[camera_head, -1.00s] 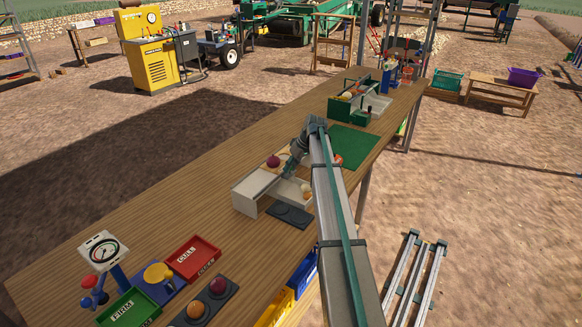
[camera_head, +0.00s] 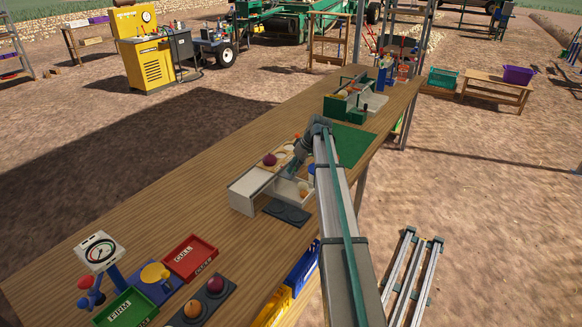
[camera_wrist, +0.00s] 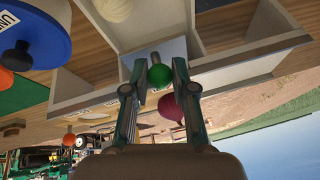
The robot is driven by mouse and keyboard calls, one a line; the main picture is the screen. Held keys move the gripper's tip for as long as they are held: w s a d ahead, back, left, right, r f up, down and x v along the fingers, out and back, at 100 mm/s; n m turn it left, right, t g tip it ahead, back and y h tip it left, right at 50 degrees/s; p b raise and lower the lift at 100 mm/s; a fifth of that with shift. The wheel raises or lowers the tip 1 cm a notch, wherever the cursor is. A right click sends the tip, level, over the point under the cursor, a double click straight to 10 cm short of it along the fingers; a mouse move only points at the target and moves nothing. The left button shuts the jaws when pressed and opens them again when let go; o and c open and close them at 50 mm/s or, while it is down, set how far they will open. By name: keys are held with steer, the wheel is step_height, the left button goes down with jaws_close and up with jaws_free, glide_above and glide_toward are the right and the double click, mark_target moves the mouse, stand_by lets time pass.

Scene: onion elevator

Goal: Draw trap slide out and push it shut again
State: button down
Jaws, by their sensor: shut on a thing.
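In the wrist view my gripper (camera_wrist: 157,68) has its two fingers on either side of a round green knob (camera_wrist: 159,76) and is shut on it. The knob's short stem meets a pale grey panel (camera_wrist: 172,48), which looks like the trap slide. The panel stands between pale walls of the open box (camera_wrist: 262,46). In the head view the box (camera_head: 243,197) stands on the bench, and my gripper (camera_head: 289,171) reaches down into it. The knob and slide are hidden there by my wrist, so I cannot tell how far the slide is out.
A dark tray with round recesses (camera_head: 287,212) lies in front of the box. A red onion (camera_head: 270,159) lies at its far side. A blue round container (camera_wrist: 36,30) stands close by in the wrist view.

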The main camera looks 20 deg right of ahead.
mark_target(283, 171)
steer(key=shift+s+d, duration=0.45)
steer(key=shift+s, duration=0.25)
steer(key=shift+s+d, duration=0.45)
steer(key=shift+s, duration=0.3)
steer(key=shift+s+d, duration=0.45)
steer(key=shift+s, duration=0.25)
steer(key=shift+s+f, duration=0.1)
steer(key=shift+s, duration=0.1)
stand_by(0.3)
steer(key=shift+w, duration=0.2)
steer(key=shift+w+a, duration=0.75)
steer(key=shift+w, duration=0.45)
steer(key=shift+w+a, duration=0.75)
steer(key=shift+w, duration=0.4)
steer(key=shift+w+a, duration=0.75)
steer(key=shift+w, duration=0.45)
steer(key=c, duration=0.9)
jaws_free()
steer(key=shift+o, duration=0.2)
